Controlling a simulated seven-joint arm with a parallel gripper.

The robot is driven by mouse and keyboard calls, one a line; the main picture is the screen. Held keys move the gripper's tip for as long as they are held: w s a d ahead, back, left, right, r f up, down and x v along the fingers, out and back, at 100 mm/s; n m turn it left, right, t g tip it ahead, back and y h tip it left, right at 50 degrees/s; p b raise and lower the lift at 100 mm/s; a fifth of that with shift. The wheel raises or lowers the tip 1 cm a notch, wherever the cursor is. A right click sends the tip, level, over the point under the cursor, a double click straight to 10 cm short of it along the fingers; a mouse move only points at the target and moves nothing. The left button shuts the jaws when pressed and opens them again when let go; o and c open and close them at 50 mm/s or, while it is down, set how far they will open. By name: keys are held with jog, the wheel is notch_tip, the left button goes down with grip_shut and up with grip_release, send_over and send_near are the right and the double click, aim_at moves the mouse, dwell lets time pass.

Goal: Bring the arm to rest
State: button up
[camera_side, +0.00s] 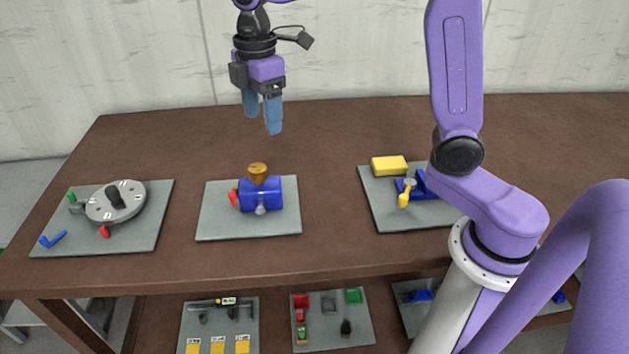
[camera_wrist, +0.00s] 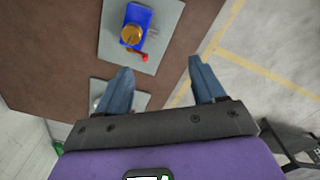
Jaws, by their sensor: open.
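My gripper (camera_side: 262,113) hangs high above the table, over the back of the middle plate, with its blue fingers pointing down. Its fingers are apart and nothing is between them; they also show in the wrist view (camera_wrist: 160,88). Below it, a blue cylindrical device (camera_side: 261,194) with a brass knob on top and a red part at its left sits on the middle grey plate (camera_side: 220,222). The same blue device (camera_wrist: 136,18) shows near the top of the wrist view. The gripper is clear of it and touches nothing.
A left plate (camera_side: 145,235) carries a round grey dial (camera_side: 116,203) with small coloured parts. A right plate (camera_side: 385,218) holds a yellow block (camera_side: 388,166) and a blue device, partly hidden by my arm. Lower-shelf plates hold small parts. The table's back is bare.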

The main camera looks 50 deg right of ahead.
jog(key=s+d+f+m, duration=0.1)
jog(key=s+d+f, duration=0.1)
jog(key=s, duration=0.7)
jog(key=s+d+f+m, duration=0.1)
jog(key=s+d+f, duration=0.1)
jog(key=s, duration=0.7)
jog(key=s+d+f, duration=0.2)
jog(key=s+f, duration=0.1)
jog(key=s, duration=0.6)
jog(key=shift+s+d+f+m, duration=0.15)
jog(key=shift+s+d+m, duration=0.1)
jog(key=shift+m, duration=0.15)
jog(key=shift+w, duration=0.1)
